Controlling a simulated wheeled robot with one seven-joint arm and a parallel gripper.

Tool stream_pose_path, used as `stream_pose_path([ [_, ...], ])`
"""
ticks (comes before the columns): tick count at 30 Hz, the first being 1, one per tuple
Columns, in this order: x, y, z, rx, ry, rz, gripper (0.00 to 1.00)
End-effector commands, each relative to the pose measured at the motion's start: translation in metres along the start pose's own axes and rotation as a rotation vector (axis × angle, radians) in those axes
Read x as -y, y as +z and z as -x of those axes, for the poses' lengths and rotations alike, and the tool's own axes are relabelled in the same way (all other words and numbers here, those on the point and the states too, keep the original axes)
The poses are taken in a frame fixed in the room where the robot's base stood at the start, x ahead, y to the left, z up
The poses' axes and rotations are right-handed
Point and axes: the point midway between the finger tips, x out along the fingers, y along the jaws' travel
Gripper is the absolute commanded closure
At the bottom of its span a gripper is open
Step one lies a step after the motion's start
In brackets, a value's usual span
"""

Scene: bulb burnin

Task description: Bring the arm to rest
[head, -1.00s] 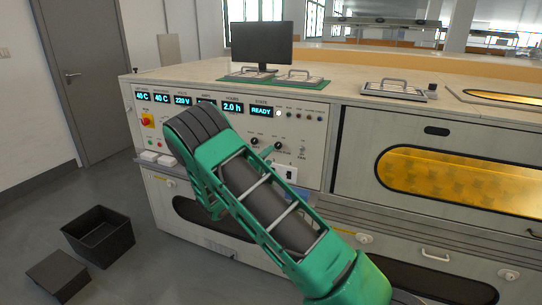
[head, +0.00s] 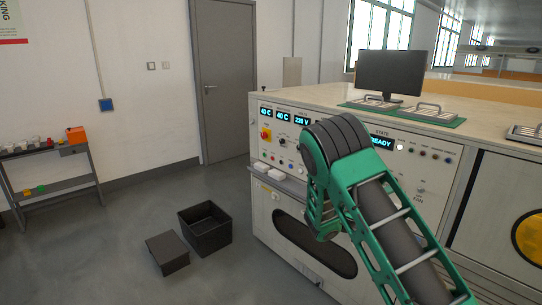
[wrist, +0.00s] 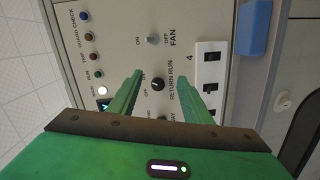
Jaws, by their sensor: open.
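My arm, green with dark segments, rises from the lower right in the head view and bends in front of the machine's control panel (head: 430,168). My gripper (wrist: 158,82) shows in the wrist view. Its two green fingers stand apart with nothing between them. The gripper itself is hidden behind the arm in the head view. I cannot tell the exact gap to the panel.
A monitor (head: 391,73) and a green mat (head: 452,122) with handled plates stand on the machine top. An open black bin (head: 205,239) and a dark box (head: 168,253) are on the floor at left. A shelf (head: 58,178) stands by the wall. Floor between is clear.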

Motion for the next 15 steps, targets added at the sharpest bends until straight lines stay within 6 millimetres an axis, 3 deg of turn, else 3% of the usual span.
stream_pose_path([
  [1, -0.013, 0.019, -0.006, 0.053, -0.028, -0.041, 0.55],
  [7, -0.039, 0.099, -0.011, 0.274, -0.181, -0.194, 0.55],
  [15, -0.061, 0.192, 0.02, 0.527, -0.399, -0.385, 0.55],
])
